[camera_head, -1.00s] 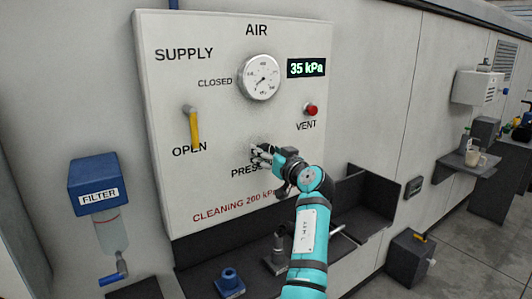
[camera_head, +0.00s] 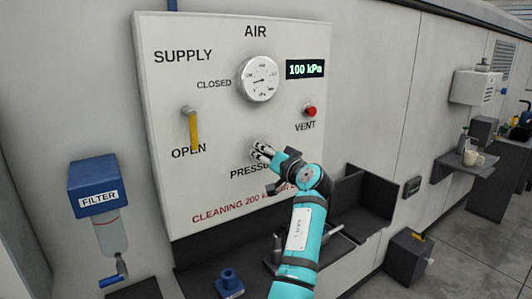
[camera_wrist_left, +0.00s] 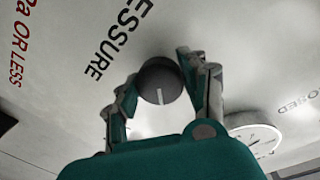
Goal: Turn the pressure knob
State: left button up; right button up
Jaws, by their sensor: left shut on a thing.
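The pressure knob (camera_wrist_left: 160,77) is a dark round knob with a white pointer line, on the panel by the word PRESSURE. In the left wrist view it sits between the two fingers of my left gripper (camera_head: 262,151), which is shut on it. In the head view the gripper largely hides the knob. The display (camera_head: 305,69) reads 100 kPa. The round gauge (camera_head: 259,79) stands to its left; it also shows partly in the left wrist view (camera_wrist_left: 258,138). My right gripper is in neither view.
The white panel (camera_head: 170,95) carries a yellow supply lever (camera_head: 193,130), pointing down to OPEN, and a red vent button (camera_head: 310,111). A blue-topped filter (camera_head: 98,183) hangs at left. Dark trays (camera_head: 365,205) lie below the panel, with a blue fitting (camera_head: 229,282) at the front.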

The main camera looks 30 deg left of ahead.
pick_arm(q)
jog(key=o, duration=1.2)
jog(key=v, duration=0.7)
jog(key=shift+s+d, duration=0.1)
jog(key=shift+d, duration=0.2)
